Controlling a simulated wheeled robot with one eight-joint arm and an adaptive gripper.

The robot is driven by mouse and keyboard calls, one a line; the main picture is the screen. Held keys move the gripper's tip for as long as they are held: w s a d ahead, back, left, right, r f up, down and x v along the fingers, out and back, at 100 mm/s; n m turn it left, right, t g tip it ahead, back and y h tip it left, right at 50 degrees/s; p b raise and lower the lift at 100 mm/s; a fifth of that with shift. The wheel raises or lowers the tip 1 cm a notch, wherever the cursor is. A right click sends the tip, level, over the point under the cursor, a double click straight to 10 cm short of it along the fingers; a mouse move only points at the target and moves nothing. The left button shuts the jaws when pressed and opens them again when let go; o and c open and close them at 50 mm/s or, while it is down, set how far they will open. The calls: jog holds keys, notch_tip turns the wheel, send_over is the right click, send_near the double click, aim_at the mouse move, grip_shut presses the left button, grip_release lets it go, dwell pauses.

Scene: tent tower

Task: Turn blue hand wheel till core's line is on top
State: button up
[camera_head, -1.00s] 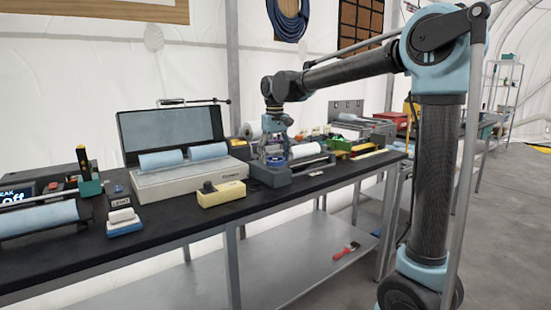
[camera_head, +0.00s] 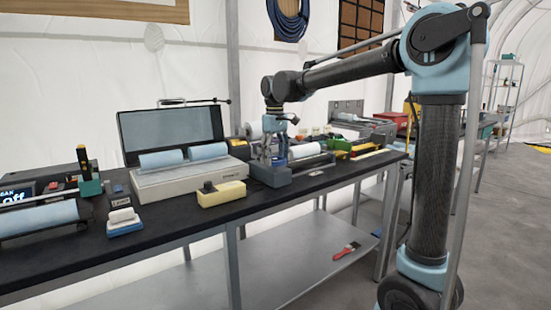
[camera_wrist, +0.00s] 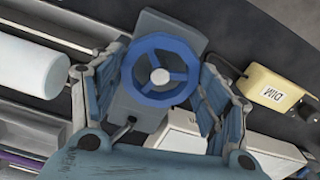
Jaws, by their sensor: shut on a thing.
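The blue hand wheel (camera_wrist: 160,97) has spokes and a pale round hub, and faces the wrist camera. It sits on a dark grey block (camera_head: 271,176) at the bench's front edge. My gripper (camera_head: 272,159) points down over this block. In the wrist view its two fingers (camera_wrist: 162,82) stand either side of the wheel, shut on its rim. A pale core (camera_head: 304,151) lies just right of the block in the head view. A pale cylinder also shows at the left of the wrist view (camera_wrist: 32,66). I cannot make out any line on it.
A white-and-blue block (camera_head: 124,222) lies farther left. The lower shelf holds a red brush (camera_head: 347,249).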

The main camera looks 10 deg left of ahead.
aim_at(276, 158)
jog(key=shift+d, duration=0.1)
jog(key=o, duration=1.1)
jog(key=shift+c, duration=0.2)
jog(key=shift+r, duration=0.1)
notch_tip(276, 158, up, 12)
jog(key=shift+w, duration=0.1)
